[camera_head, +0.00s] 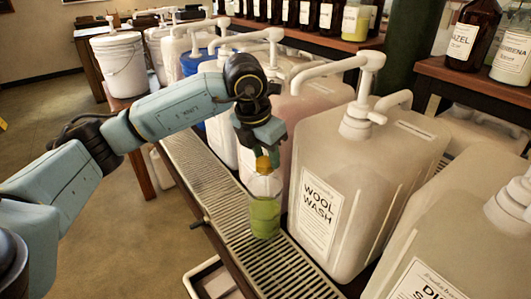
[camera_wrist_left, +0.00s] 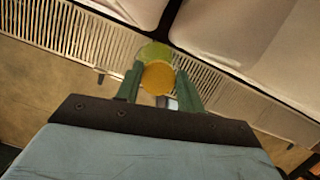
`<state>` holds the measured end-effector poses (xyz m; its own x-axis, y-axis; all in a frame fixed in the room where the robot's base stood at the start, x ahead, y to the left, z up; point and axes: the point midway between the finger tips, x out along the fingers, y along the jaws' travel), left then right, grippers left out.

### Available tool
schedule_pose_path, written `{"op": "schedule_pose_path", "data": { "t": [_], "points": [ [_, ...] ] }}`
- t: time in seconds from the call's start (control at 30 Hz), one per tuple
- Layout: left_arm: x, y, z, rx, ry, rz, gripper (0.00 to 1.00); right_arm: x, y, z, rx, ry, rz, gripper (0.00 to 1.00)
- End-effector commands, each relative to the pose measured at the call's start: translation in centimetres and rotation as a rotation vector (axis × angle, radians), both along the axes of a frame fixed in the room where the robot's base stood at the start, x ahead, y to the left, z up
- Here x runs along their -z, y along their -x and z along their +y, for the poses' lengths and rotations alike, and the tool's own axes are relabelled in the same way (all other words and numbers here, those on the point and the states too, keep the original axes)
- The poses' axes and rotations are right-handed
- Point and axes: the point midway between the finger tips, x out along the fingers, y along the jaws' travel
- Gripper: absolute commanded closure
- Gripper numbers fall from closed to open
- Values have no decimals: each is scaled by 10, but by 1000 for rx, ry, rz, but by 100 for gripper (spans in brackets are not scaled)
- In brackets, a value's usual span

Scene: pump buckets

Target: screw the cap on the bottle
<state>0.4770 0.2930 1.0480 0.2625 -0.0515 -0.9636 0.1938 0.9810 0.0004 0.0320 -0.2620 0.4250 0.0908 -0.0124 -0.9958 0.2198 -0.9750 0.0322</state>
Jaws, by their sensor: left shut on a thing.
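A small clear bottle (camera_head: 264,212) with yellow-green liquid stands upright on the slatted drip grate in the head view. A yellow-orange cap (camera_head: 263,164) is at the top of its neck. Whether its thread is engaged cannot be seen. My left gripper (camera_head: 264,157) comes down from above and is shut on the cap. In the left wrist view the cap (camera_wrist_left: 157,77) sits between the fingertips of my left gripper (camera_wrist_left: 160,84). The green bottle (camera_wrist_left: 154,50) shows behind it, partly hidden by the cap. My right gripper is not in view.
A large "Wool Wash" pump container (camera_head: 345,190) stands just right of the bottle, with more pump containers along the row. The slatted grate (camera_head: 275,270) is bare in front of the bottle. A shelf of brown bottles (camera_head: 308,14) is behind. Open floor lies left.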

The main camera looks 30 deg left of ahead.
Motion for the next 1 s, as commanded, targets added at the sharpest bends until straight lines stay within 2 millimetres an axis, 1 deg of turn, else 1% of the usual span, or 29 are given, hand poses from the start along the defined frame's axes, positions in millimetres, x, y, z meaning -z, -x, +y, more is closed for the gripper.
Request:
{"op": "schedule_pose_path", "data": {
  "t": [0.03, 0.07, 0.1, 0.47, 0.53, 0.6, 0.63, 0.7, 0.8, 1.0],
  "points": [
    [0, 0, 0, 1, 1, 0, 85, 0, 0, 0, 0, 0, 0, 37],
    [0, 0, 0, 1, 1, 0, 89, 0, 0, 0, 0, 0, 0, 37],
    [0, 0, 0, 1, 1, 0, 90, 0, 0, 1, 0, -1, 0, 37],
    [0, 0, 0, 7, 0, 0, 90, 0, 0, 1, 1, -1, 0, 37],
    [1, 0, 0, 42, 1, 1, 90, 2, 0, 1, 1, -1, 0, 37],
    [1, 0, 1, 112, 0, 0, 90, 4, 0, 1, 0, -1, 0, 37],
    [0, 0, 0, 107, 0, 1, 59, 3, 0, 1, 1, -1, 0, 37],
    [0, 0, 0, 105, 0, 1, 50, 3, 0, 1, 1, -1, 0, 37],
    [0, 0, 0, 105, 0, 1, 37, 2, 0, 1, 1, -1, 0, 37],
    [0, 0, 0, 104, 0, 0, 37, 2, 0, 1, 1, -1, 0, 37]
  ]
}}
